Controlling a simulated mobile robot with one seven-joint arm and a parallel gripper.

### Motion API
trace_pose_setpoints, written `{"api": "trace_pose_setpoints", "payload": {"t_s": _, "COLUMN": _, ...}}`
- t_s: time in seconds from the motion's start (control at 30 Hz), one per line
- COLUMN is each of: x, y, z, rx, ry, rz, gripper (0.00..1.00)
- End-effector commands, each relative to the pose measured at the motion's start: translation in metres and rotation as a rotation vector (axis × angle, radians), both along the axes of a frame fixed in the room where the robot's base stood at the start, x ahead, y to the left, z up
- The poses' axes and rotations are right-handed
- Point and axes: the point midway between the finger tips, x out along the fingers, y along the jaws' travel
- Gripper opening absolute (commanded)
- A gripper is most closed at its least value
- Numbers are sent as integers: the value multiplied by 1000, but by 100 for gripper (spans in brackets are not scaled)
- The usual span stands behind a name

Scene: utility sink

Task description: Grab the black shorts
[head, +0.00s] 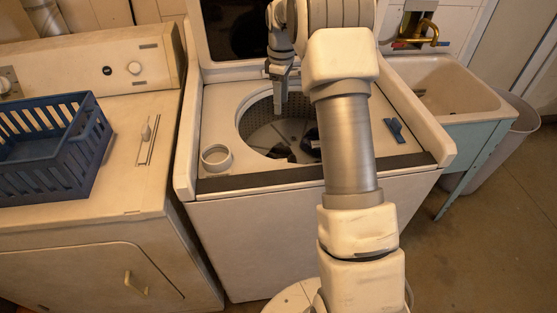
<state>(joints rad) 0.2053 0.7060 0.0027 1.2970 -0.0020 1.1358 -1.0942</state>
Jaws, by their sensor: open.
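Dark cloth (312,145), which looks like the black shorts, lies at the bottom of the washer drum (257,118), toward the right. A smaller dark patch (280,153) lies nearer the front rim; I cannot tell whether it is the same cloth. My gripper (281,108) points down at the drum opening, above and to the left of the cloth and apart from it. It is open and nothing shows between its fingers. My arm hides the right part of the drum and perhaps some of the cloth.
The washer (264,230) has its lid up. A white ring-shaped cup (216,157) and a blue object (395,130) sit on its top. A blue basket (95,150) stands on the dryer (120,190) at left. A sink (450,85) is at right.

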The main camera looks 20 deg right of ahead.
Motion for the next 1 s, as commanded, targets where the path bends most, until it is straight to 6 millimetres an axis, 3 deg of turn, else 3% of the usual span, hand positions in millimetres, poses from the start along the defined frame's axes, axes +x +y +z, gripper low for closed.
{"api": "trace_pose_setpoints", "payload": {"t_s": 0.53, "x": 0, "y": -1, "z": -105, "rx": 1, "ry": 7, "rz": 6, "gripper": 65}}
{"api": "trace_pose_setpoints", "payload": {"t_s": 1.0, "x": -2, "y": -4, "z": -145, "rx": 1, "ry": 6, "rz": 5, "gripper": 65}}
